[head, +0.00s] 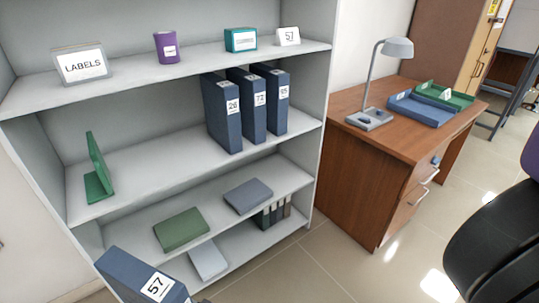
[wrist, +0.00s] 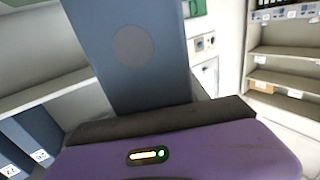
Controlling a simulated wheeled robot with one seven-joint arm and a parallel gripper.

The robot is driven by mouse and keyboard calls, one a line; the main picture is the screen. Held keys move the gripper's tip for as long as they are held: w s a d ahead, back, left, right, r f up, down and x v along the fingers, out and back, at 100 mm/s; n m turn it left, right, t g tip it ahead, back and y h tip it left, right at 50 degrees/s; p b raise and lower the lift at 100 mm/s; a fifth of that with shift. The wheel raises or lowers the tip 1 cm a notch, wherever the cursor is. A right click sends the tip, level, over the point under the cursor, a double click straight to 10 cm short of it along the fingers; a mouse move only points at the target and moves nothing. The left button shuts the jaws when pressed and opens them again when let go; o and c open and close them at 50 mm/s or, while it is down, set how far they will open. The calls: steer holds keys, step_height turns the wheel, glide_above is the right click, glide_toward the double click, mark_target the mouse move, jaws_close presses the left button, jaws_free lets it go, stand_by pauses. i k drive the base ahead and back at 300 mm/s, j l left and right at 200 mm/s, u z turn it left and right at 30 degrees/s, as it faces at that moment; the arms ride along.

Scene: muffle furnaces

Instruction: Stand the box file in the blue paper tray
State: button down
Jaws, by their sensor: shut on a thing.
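The blue box file (head: 143,277) with a white label reading 57 is at the bottom left of the head view, tilted, in front of the shelf unit. In the wrist view the blue box file (wrist: 128,75) rises from my gripper (wrist: 160,118), which is shut on it. My gripper's purple body fills the lower part of that view, and its fingertips are largely hidden. The blue paper tray (head: 420,109) lies on the wooden desk at the right, well away from the file, and looks empty.
A green tray (head: 445,95) stands directly behind the blue one. A grey lamp (head: 370,118) stands to its left on the desk (head: 400,146). Several blue files (head: 222,115) stand on the middle shelf. A black chair (head: 495,250) is at the lower right, with clear floor (head: 340,270) before the desk.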

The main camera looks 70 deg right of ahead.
mark_target(422, 110)
steer(key=k+l, duration=0.2)
steer(key=l, duration=0.15)
steer(key=k+l+z, duration=0.15)
steer(key=l, duration=0.2)
steer(key=k+l, duration=0.25)
steer(key=l, duration=0.15)
steer(key=k+l+z, duration=0.15)
steer(key=l, duration=0.2)
steer(key=k+l, duration=0.2)
steer(key=l, duration=0.2)
